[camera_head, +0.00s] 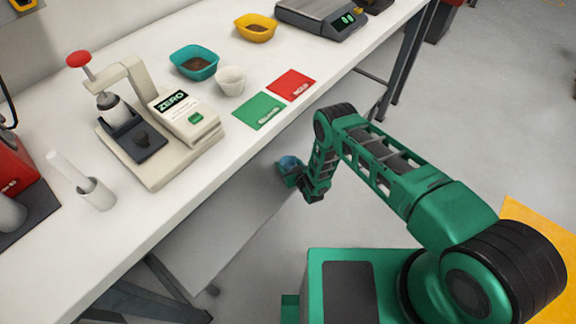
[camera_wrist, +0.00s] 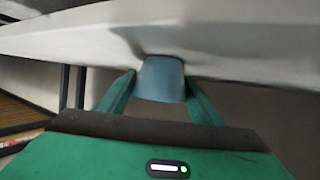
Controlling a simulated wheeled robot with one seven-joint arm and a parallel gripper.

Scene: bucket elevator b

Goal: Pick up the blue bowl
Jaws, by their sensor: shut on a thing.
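The blue bowl (camera_head: 289,164) shows in the head view at the end of my arm, beside the front edge of the white table. In the wrist view the bowl (camera_wrist: 162,79) is between my two green fingers. My gripper (camera_head: 296,172) is shut on the bowl and holds it off the table, out over the side facing me. My gripper also shows in the wrist view (camera_wrist: 163,88). The bowl's inside and contents cannot be made out.
The white table (camera_head: 200,203) carries a teal bowl (camera_head: 194,63), a white cup (camera_head: 231,80), a yellow bowl (camera_head: 255,28), green (camera_head: 259,110) and red (camera_head: 291,85) cards, a scale (camera_head: 322,15) and a beige ZERO device (camera_head: 187,116). Grey floor lies right of the table.

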